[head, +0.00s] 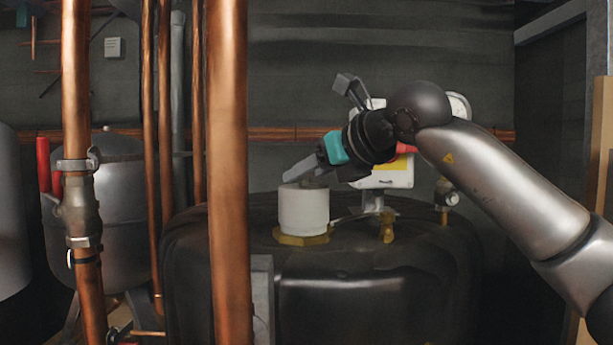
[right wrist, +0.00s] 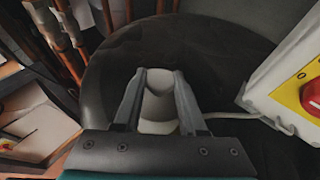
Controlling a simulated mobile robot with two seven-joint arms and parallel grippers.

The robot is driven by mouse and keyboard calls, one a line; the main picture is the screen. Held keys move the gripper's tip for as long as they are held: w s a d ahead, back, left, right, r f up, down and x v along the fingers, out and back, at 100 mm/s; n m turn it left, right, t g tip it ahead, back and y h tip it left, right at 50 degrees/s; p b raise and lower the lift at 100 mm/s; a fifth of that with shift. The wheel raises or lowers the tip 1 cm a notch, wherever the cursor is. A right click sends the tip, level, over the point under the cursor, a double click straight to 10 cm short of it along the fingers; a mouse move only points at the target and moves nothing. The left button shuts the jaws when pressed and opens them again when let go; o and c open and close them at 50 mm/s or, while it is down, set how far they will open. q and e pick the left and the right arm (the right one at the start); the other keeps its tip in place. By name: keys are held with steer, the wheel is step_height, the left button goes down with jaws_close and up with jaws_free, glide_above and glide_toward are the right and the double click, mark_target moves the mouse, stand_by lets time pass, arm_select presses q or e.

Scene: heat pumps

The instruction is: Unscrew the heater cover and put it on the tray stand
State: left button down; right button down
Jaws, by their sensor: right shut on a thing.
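The heater cover (head: 304,209) is a white cylinder on a brass hex fitting (head: 300,237) on top of the black tank. My right gripper (head: 303,178) reaches it from the upper right, with its fingers at the cover's top. In the right wrist view the cover (right wrist: 158,105) stands between the two fingers of the right gripper (right wrist: 160,80), which is shut on it. The cover looks upright and seated on the fitting. My left gripper is not in view. I cannot identify the tray stand for certain in these frames.
The black tank (head: 380,295) fills the middle. A thick copper pipe (head: 228,160) rises in front of it, left of the cover. A white box with a red knob (right wrist: 314,95) stands close to the right. A grey vessel (head: 115,220) stands at left.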

steer(key=shift+r, duration=0.4)
steer(key=shift+r, duration=2.1)
